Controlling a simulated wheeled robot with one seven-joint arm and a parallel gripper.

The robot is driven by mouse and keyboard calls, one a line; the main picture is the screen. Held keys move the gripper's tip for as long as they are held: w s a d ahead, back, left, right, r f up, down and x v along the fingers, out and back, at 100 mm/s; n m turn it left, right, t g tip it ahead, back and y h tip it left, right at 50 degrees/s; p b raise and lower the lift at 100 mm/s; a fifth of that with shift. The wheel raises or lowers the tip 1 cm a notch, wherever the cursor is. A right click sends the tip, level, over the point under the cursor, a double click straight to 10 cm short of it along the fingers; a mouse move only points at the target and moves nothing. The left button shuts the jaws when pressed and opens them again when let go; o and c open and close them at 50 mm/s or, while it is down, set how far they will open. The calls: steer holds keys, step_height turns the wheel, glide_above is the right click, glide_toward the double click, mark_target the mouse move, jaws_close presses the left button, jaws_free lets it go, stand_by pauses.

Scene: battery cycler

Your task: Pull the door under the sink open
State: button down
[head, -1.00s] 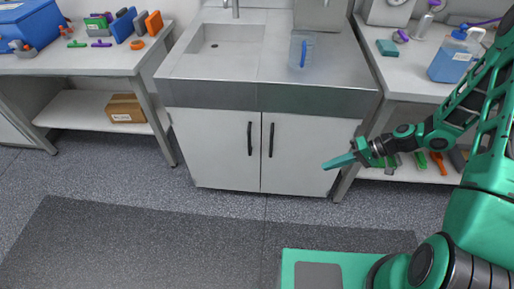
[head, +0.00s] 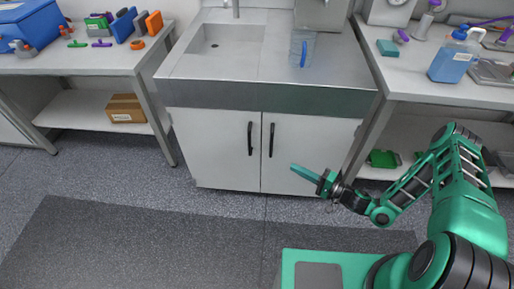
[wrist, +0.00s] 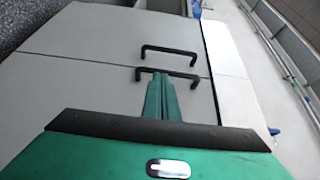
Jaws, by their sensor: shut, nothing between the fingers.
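The cabinet under the sink has two white doors, both closed. The left door (head: 215,150) has a black vertical handle (head: 250,138). The right door (head: 312,140) has a matching black handle (head: 271,140) beside the centre seam. My gripper (head: 293,167) is in front of the right door, lower and to the right of its handle. In the wrist view both handles show, one black bar (wrist: 170,50) farther off and one (wrist: 168,73) just past the tips of my gripper (wrist: 158,76). The green fingers are together and empty. I cannot tell whether the tips touch the nearer handle.
The metal sink counter (head: 290,98) overhangs the doors and carries a clear container (head: 301,50). Side tables stand left (head: 95,62) and right (head: 410,88), with shelves below. A dark mat (head: 150,240) lies on open floor in front.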

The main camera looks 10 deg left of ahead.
glide_toward(257, 147)
steer(key=shift+t, duration=0.3)
steer(key=a+r, duration=0.1)
steer(key=a, duration=0.1)
steer(key=w+a+r, duration=0.1)
steer(key=a, duration=0.2)
steer(key=a+r, duration=0.2)
steer(key=a, duration=0.1)
steer(key=shift+w+a, duration=0.15)
steer(key=shift+a, duration=0.1)
